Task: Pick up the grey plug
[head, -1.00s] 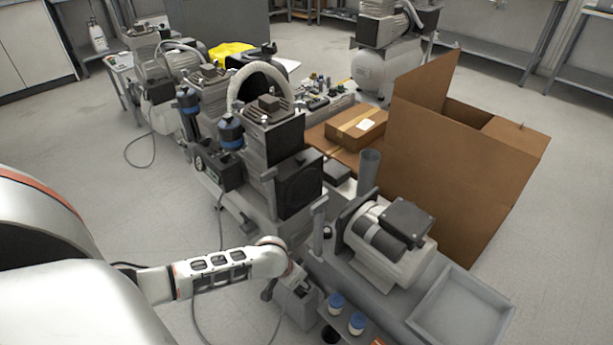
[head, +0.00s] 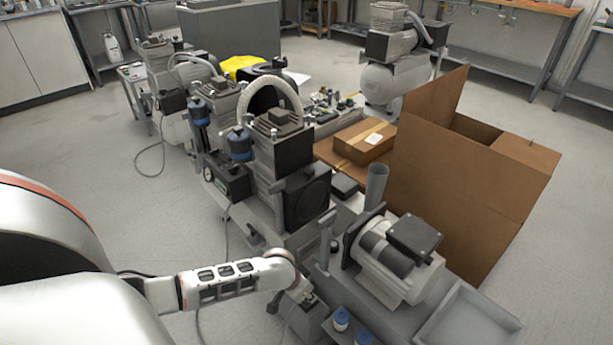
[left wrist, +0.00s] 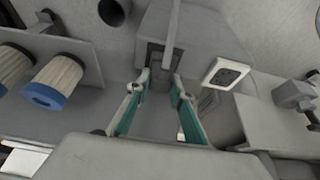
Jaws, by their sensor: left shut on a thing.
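My left gripper (left wrist: 160,88) is at a grey box (left wrist: 200,40) with a socket plate (left wrist: 226,74) on its face. Its two teal-lined fingers are closed on a grey plug (left wrist: 160,76) in the left wrist view, beside the socket plate. The plug is small and partly hidden between the fingers. In the head view, the grey box (head: 311,320) sits low in the middle at the end of my left arm, and the wrist hides much of the grip. I cannot tell whether the plug touches the box. My right gripper is not in view.
Blue-and-white filters (head: 341,319) stand close right of the box. A motor (head: 392,262) and a grey tray (head: 468,322) are farther right. Compressors (head: 283,150) and an open cardboard box (head: 450,170) stand behind. Floor at lower left is clear, apart from a cable.

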